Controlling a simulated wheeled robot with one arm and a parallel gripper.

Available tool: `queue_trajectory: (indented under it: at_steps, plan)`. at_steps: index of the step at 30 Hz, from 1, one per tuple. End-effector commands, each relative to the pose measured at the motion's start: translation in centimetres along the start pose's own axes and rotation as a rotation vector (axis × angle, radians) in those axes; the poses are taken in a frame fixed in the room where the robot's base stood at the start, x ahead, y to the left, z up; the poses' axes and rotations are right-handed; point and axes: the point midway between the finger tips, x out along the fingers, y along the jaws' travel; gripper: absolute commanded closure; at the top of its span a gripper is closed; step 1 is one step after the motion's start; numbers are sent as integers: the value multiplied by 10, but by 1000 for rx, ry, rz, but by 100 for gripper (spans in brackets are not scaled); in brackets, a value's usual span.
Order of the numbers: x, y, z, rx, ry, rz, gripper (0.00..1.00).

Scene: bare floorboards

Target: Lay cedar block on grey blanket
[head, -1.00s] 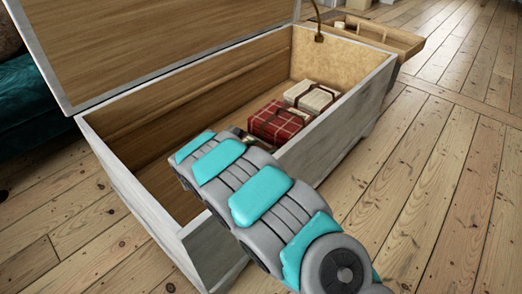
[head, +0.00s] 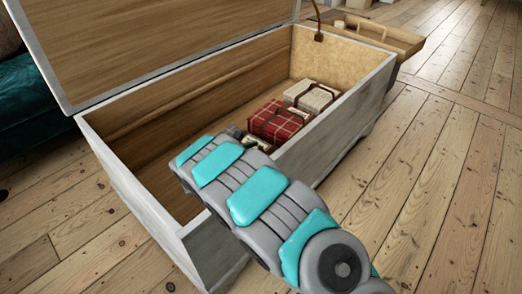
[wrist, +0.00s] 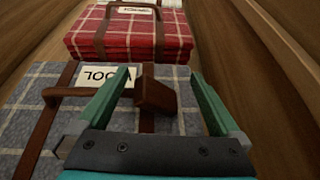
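The cedar block (wrist: 155,92) is a small dark brown block in the wrist view. It appears to rest on the grey checked blanket (wrist: 34,123), beside the WOOL label and by a brown strap. My gripper (wrist: 161,76) is open, its green fingers on either side of the block with a gap on each side. In the head view my arm hides the gripper, the block and nearly all of the grey blanket.
The open wooden chest (head: 140,196) surrounds the blankets, its lid raised. A red checked blanket (head: 276,122) and a cream one (head: 314,97) lie beyond the grey blanket. A wooden tray (head: 385,36) stands behind the chest. Floorboards at right are clear.

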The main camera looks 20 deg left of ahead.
Motion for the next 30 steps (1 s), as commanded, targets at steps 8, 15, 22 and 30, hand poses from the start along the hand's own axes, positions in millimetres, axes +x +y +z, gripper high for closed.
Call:
queue_trajectory:
  at_steps: [8,15,22,30]
  plan:
    - [-1,0,1,0,0,1,0]
    - [-15,1,15,-1,0,2,0]
    - [-50,1,16,-2,-1,4,0]
    - [-78,0,13,-2,0,1,0]
